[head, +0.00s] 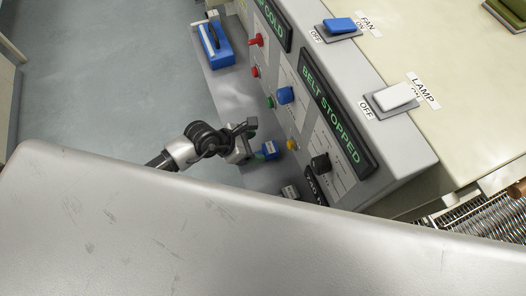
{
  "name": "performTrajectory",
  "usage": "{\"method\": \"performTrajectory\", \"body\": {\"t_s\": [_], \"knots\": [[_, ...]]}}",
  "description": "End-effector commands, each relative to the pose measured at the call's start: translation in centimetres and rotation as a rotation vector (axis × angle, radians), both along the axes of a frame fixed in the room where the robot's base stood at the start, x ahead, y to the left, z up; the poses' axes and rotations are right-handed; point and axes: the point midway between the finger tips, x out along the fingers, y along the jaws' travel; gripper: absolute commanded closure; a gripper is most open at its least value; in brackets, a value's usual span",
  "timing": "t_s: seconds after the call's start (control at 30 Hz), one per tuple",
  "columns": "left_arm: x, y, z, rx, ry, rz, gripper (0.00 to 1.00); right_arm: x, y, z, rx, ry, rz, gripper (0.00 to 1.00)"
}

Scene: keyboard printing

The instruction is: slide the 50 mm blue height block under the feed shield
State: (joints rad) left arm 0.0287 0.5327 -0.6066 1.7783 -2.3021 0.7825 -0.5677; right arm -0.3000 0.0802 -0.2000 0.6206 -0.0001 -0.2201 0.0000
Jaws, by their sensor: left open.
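A small blue block (271,150) with a white label stands on the grey ledge, close to the control panel. I cannot read the label, so its size is not clear. My left gripper (250,143) is open, its fingers just left of this block. I cannot tell whether a finger touches it. A large scratched grey metal cover (230,235) fills the foreground; I cannot tell whether it is the feed shield. It hides whatever lies beneath it. My right gripper is not in view.
A grey labelled block (290,193) stands near the cover's edge. A blue object with a black handle (215,47) is farther back on the ledge. The control panel (325,135) with knobs and buttons bounds the right. Bare ledge (233,88) lies between them.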

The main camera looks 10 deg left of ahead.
Motion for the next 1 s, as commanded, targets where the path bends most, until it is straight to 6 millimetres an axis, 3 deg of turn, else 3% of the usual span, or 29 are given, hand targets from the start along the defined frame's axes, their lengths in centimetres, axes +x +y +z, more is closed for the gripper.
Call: {"method": "performTrajectory", "body": {"t_s": [0.47,0.77,1.0], "knots": [[1.9,-3.5,-3.7,-0.004,0.000,0.001,0.28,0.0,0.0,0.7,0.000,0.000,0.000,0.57],[2.0,-3.7,-4.0,-0.002,-0.001,0.000,0.28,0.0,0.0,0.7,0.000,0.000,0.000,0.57],[2.0,-3.7,-4.0,-0.002,0.000,0.001,0.64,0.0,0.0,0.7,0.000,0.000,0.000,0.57]]}}
